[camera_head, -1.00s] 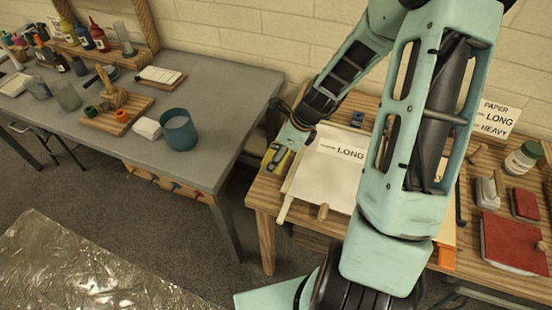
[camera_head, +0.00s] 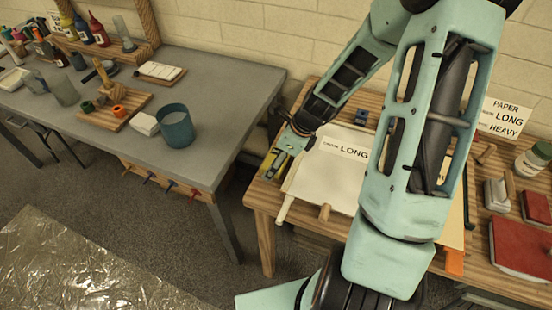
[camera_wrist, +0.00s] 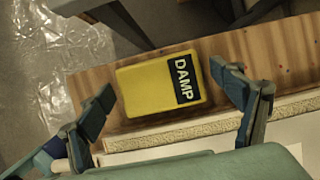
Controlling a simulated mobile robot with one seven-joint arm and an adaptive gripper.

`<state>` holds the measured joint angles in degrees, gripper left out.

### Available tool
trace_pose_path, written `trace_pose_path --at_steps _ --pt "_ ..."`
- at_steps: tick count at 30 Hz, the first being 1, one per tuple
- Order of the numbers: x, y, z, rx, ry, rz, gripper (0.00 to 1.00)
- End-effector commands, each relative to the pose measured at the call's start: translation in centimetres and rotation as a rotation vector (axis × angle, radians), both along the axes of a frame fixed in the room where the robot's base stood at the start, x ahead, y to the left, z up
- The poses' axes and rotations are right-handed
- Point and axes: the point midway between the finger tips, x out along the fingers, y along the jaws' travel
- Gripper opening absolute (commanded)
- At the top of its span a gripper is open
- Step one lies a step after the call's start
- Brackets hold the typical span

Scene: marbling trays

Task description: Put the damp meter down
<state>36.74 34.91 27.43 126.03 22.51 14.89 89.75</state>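The damp meter (camera_wrist: 148,88) is a yellow block with a black label reading DAMP. In the wrist view it lies flat on the bare wooden strip at the table's edge, beside pale sheets. My gripper (camera_wrist: 162,80) is open, with one finger on each side of the meter and a visible gap to both. In the head view the meter (camera_head: 268,166) shows as a bit of yellow at the left end of the wooden table (camera_head: 262,203), partly hidden by my gripper (camera_head: 277,158).
A pale board with a LONG label (camera_head: 318,178) lies right of the meter. A blue object (camera_head: 361,117) sits behind it. The grey table (camera_head: 225,95) with a teal cup (camera_head: 176,128) stands to the left, across a narrow gap. Red books (camera_head: 520,246) lie far right.

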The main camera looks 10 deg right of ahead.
Motion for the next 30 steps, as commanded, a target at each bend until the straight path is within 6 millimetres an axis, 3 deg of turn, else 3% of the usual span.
trace_pose_path --at_steps 11,30 --pt "-0.1 -0.3 1.2 -0.002 -0.003 -0.002 0.86" --pt "-2.3 -3.4 10.2 -0.003 -0.002 0.000 0.86"
